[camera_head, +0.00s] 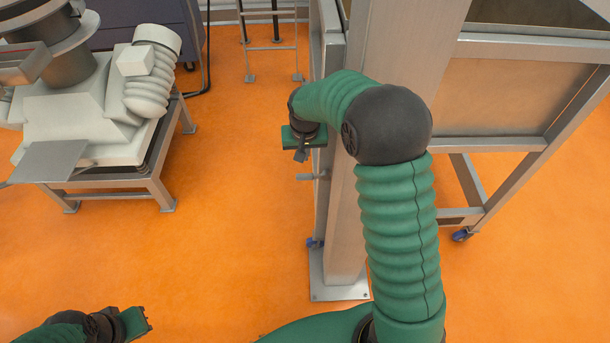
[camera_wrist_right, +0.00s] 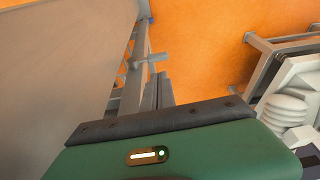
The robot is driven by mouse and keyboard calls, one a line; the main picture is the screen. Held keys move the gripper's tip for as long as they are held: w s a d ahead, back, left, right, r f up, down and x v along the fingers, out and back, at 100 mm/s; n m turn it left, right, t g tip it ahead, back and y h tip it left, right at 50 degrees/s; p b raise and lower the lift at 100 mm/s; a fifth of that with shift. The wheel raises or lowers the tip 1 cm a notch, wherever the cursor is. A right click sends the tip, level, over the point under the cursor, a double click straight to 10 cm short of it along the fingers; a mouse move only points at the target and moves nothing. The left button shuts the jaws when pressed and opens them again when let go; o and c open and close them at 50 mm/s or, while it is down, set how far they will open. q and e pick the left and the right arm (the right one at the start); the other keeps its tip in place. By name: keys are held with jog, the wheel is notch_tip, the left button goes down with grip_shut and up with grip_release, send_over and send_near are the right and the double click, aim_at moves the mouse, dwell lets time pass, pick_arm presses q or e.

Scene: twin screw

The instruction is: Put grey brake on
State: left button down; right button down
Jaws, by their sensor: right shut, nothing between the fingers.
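A small grey lever (camera_head: 312,177) sticks out sideways from the steel frame beside the metal column; I take it as the grey brake, though its exact form is hard to tell. In the right wrist view the lever (camera_wrist_right: 150,60) lies just beyond my fingers. My right gripper (camera_head: 302,155) points down, a little above the lever and apart from it in the head view. Its grey fingers (camera_wrist_right: 158,92) are shut and empty. My left gripper (camera_head: 143,320) is low at the bottom left, far from the lever; its fingers cannot be made out.
The metal column (camera_head: 347,230) stands on a floor plate. A steel frame (camera_head: 540,150) with blue-wheeled casters (camera_head: 462,235) is on the right. A white machine (camera_head: 75,120) on a metal stand is at the left. Orange floor (camera_head: 230,210) between them is clear.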

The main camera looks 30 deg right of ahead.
jog(key=w+d+f, duration=0.1)
jog(key=w+d, duration=0.1)
jog(key=b, duration=0.1)
send_near(305, 174)
jog(key=shift+m, duration=0.4)
jog(key=x, duration=0.6)
jog(key=shift+w+b, duration=0.1)
jog(key=shift+b, duration=0.2)
jog(key=shift+f, duration=0.2)
pick_arm(q)
jog(key=shift+a+f, duration=0.25)
jog(key=shift+f, duration=0.95)
pick_arm(e)
jog(key=shift+d+f, duration=0.1)
pick_arm(q)
jog(key=shift+f, duration=0.1)
pick_arm(e)
jog(key=shift+f, duration=0.15)
